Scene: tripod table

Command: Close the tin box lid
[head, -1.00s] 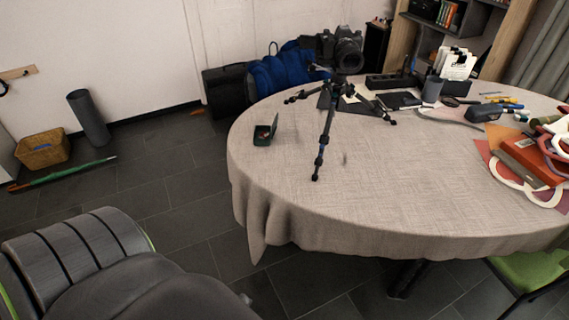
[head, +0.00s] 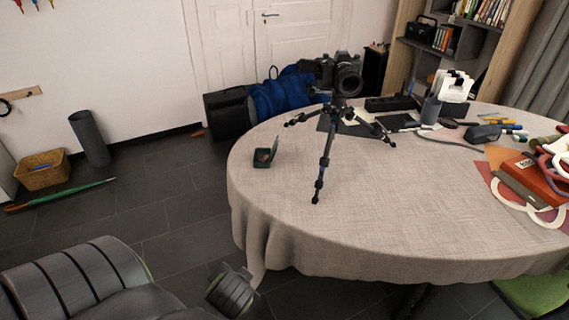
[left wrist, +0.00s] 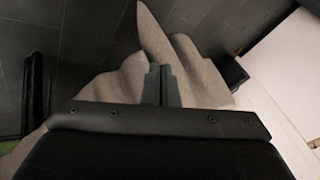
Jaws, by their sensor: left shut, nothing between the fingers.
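A small dark green tin box (head: 262,161) stands near the left edge of the round table in the head view. Its lid (head: 275,149) stands raised on the right side, so the box is open. Something reddish-brown shows inside it, too small to name. My left gripper (left wrist: 161,85) shows in the left wrist view with its fingers together and nothing between them, in front of the hanging tablecloth. In the head view only my left arm's links show at the lower left, well short of the box. The right gripper is not in view.
The cloth-covered table (head: 400,210) has a camera on a tripod (head: 330,130) right of the box, one leg reaching toward the front. Papers, pens and an orange-red item (head: 540,175) crowd the right. A green chair (head: 535,292) stands at lower right. The front middle of the table is clear.

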